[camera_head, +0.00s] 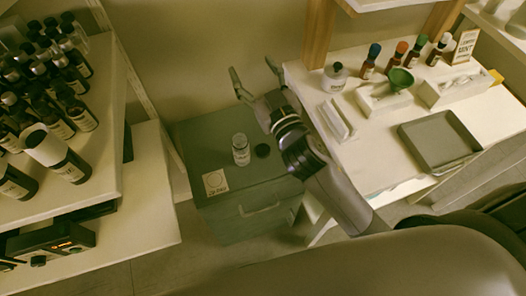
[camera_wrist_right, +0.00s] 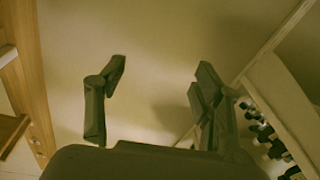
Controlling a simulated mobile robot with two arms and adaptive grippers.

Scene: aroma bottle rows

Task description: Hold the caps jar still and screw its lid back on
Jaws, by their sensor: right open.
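The caps jar (camera_head: 240,149) is a small clear jar with pale contents, standing upright on the green cabinet (camera_head: 198,140). A dark round lid (camera_head: 262,150) lies on the cabinet top just right of the jar, apart from it. My right gripper (camera_head: 254,76) is open and empty, up and behind the jar near the wall, its fingers pointing away from the jar. In the right wrist view its two fingers (camera_wrist_right: 158,82) stand wide apart with only wall between them. My left gripper is not in view.
A pale square card (camera_head: 215,182) lies at the cabinet's front left. Many dark bottles (camera_head: 45,75) crowd the left shelf. The right table holds several dropper bottles (camera_head: 398,54), a green funnel (camera_head: 400,78) and a grey tray (camera_head: 440,141).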

